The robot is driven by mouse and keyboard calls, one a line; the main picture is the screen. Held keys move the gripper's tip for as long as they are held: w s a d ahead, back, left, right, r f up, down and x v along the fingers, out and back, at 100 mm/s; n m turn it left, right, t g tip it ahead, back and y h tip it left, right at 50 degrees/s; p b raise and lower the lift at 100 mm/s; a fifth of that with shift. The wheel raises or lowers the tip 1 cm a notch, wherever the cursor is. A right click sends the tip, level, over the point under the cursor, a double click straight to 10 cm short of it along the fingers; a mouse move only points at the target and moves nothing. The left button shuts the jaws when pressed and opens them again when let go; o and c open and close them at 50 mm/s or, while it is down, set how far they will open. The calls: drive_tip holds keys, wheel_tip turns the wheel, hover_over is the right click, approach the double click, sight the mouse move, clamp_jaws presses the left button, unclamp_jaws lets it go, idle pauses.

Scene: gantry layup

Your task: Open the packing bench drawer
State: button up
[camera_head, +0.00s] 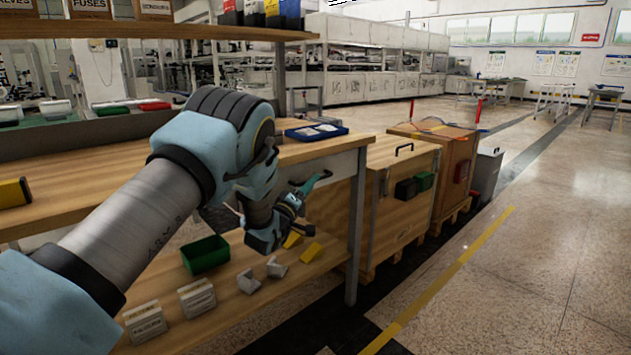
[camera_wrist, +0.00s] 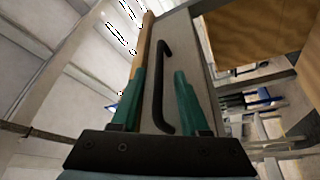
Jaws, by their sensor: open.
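In the wrist view, a black bar handle (camera_wrist: 160,85) stands on a pale grey panel (camera_wrist: 184,45), which looks like the drawer front. My gripper (camera_wrist: 160,78) is open. Its two green fingers appear on either side of the handle, with a gap to it on both sides. I cannot tell whether the fingertips reach past the bar. In the head view, my gripper (camera_head: 316,184) is at the right end of the wooden bench (camera_head: 330,146), below its top.
The bench's lower shelf (camera_head: 235,315) holds a green bin (camera_head: 205,254), white boxes (camera_head: 197,298), grey brackets and yellow pieces. A blue tray (camera_head: 316,132) lies on the bench top. Wooden crates (camera_head: 400,205) stand to the right. The floor beyond them (camera_head: 510,270) is clear.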

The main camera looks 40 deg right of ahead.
drive_tip(key=shift+x, duration=1.8)
clamp_jaws()
